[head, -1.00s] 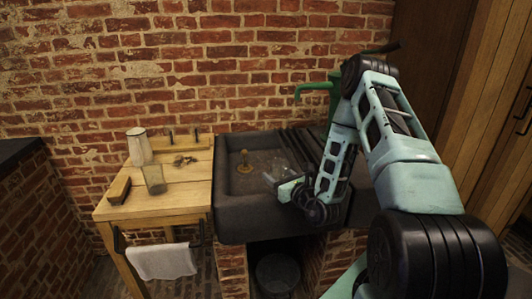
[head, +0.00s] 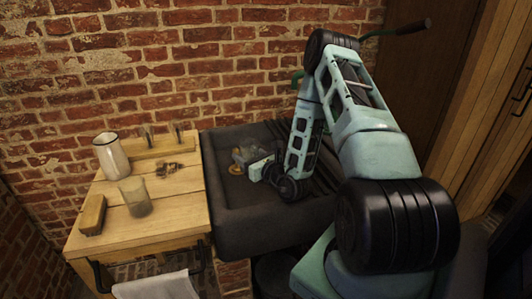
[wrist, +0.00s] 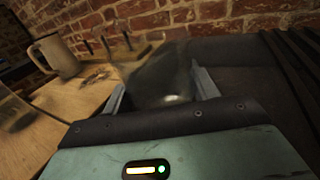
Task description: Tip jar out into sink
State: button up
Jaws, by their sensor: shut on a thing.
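A clear glass jar (wrist: 165,78) is between the two fingers of my gripper (wrist: 163,92) in the wrist view. My gripper is shut on it. In the head view the jar (head: 247,155) shows faintly, tilted, over the dark stone sink (head: 240,215), with my gripper (head: 255,166) at its right side. The jar is blurred, and I cannot tell whether anything is in it. A brass plug or drain piece (head: 236,170) shows in the sink just beside the jar.
A wooden worktop (head: 165,222) adjoins the sink on the left. On it are a white enamel jug (head: 111,156), another glass jar (head: 135,197), a brush or block (head: 91,214), small dark pieces (head: 168,170) and a peg rack (head: 160,147). A cloth (head: 158,286) hangs in front.

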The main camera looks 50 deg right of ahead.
jog(key=shift+d+m, duration=0.2)
jog(key=shift+m, duration=0.1)
jog(key=shift+d+f+m+g+p, duration=0.3)
jog(key=shift+d+m+g+p, duration=0.1)
jog(key=shift+m+p, duration=0.2)
jog(key=shift+w+d+f+m+b, duration=0.1)
jog(key=shift+d+f+m+b, duration=0.25)
jog(key=shift+f, duration=0.3)
jog(key=shift+w+d+f+m+b, duration=0.1)
jog(key=shift+f+m, duration=0.35)
jog(key=shift+f, duration=0.15)
jog(key=shift+w+d+m+g+y+p, duration=0.1)
jog(key=shift+d+m+g+y+p, duration=0.5)
jog(key=shift+m, duration=0.55)
jog(key=shift+w+d+m+g+y+p, duration=0.1)
jog(key=shift+d+m+g+y+p, duration=0.25)
jog(key=shift+m+p, duration=0.7)
jog(key=shift+w+d+m+g+y+p, duration=0.1)
jog(key=shift+d+m+g+y+p, duration=0.4)
jog(key=shift+m, duration=0.8)
jog(key=shift+a+r+m+y+p, duration=0.1)
jog(key=shift+r+m+y+p, duration=0.25)
jog(key=shift+m+p, duration=0.15)
jog(key=shift+w+d+r+m+y+p, duration=0.15)
jog(key=shift+d+r+m+y+p, duration=0.2)
jog(key=shift+d+m, duration=0.2)
jog(key=shift+d, duration=0.1)
